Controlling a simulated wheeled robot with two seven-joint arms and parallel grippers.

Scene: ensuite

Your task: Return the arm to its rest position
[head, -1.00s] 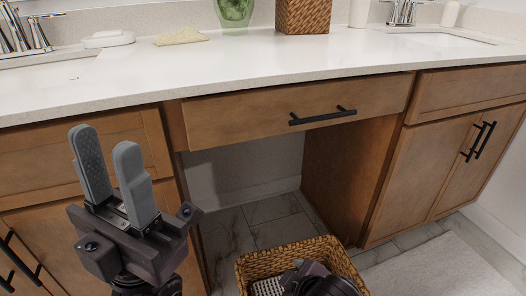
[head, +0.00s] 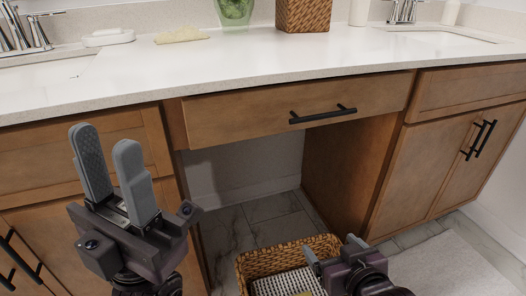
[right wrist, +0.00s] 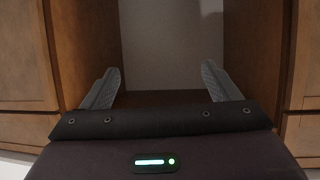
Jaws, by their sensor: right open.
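My right gripper (head: 332,258) is low at the bottom of the head view, over the right side of a wicker basket (head: 262,262). In the right wrist view its two fingers (right wrist: 155,88) are spread wide with nothing between them. My left gripper (head: 112,172) stands at the left of the head view, fingers pointing up, in front of the wooden cabinet. A narrow gap shows between its fingers, and nothing is held there.
A white countertop (head: 260,62) runs across the back, with a folded cloth (head: 182,36), a soap dish (head: 108,38) and a brown woven container (head: 303,14) on it. A drawer (head: 250,112) with a black handle sits above an open knee space. A pale rug (head: 445,268) lies at right.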

